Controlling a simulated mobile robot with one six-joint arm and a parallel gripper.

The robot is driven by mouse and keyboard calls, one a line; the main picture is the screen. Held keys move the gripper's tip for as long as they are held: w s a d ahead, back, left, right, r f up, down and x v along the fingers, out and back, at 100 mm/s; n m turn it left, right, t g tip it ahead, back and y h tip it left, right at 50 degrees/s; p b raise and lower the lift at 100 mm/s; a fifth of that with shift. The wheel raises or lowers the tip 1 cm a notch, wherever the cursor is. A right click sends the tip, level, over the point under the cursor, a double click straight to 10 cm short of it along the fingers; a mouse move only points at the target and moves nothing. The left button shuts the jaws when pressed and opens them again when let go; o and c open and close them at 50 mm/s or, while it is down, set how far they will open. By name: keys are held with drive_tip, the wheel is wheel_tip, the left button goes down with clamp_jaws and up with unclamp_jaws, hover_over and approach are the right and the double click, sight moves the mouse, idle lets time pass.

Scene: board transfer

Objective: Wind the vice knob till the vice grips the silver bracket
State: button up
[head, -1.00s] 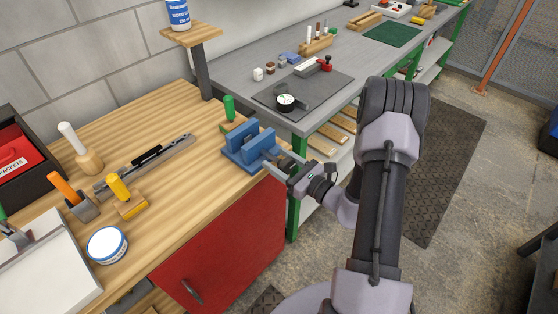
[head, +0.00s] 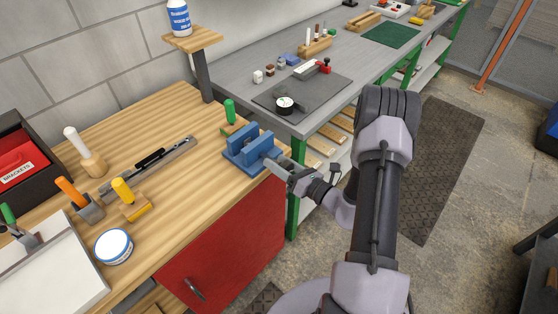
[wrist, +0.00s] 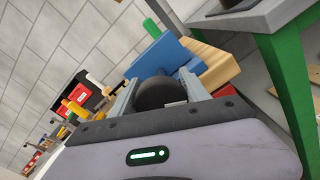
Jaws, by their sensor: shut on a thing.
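The blue vice (head: 252,150) stands at the right front corner of the wooden bench and also shows in the wrist view (wrist: 160,57). My gripper (head: 278,163) is at the vice's front, on the side facing off the bench edge. In the wrist view its two grey fingers are shut on the round black vice knob (wrist: 158,94), one on each side. In the head view the knob is hidden by the gripper. I cannot make out the silver bracket between the vice jaws in either view.
A green-handled tool (head: 230,112) stands just behind the vice. A long metal rail (head: 150,167), a yellow-handled tool (head: 124,190) and a white tin (head: 113,246) sit further left. A grey table (head: 330,100) stands beyond the bench. Open floor lies to the right.

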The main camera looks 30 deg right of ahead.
drive_tip(key=shift+m, duration=0.6)
drive_tip(key=o, duration=1.3)
drive_tip(key=p+v, duration=0.3)
drive_tip(key=v, duration=1.4)
drive_tip(key=shift+s, duration=0.2)
